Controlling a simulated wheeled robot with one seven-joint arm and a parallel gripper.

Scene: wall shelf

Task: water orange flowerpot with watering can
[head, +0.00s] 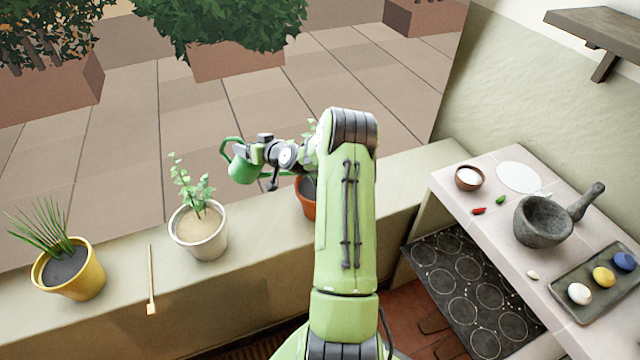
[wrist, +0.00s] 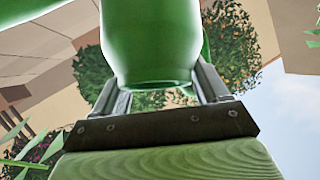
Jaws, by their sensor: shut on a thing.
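A green watering can (head: 241,171) is held in my gripper (head: 254,155) above the ledge, between the white pot and the orange pot. In the wrist view the green can (wrist: 152,45) fills the space between the fingers of my gripper (wrist: 160,88). The orange flowerpot (head: 306,196) stands on the ledge with dark soil and a green plant. My arm hides much of it in the head view. Whether any water leaves the can cannot be told.
A white pot (head: 199,238) with a leafy plant and a yellow pot (head: 72,274) with a spiky plant stand left on the ledge (head: 250,260). A thin stick (head: 151,280) lies between them. A counter at right holds a stone mortar (head: 543,221) and a tray (head: 600,285).

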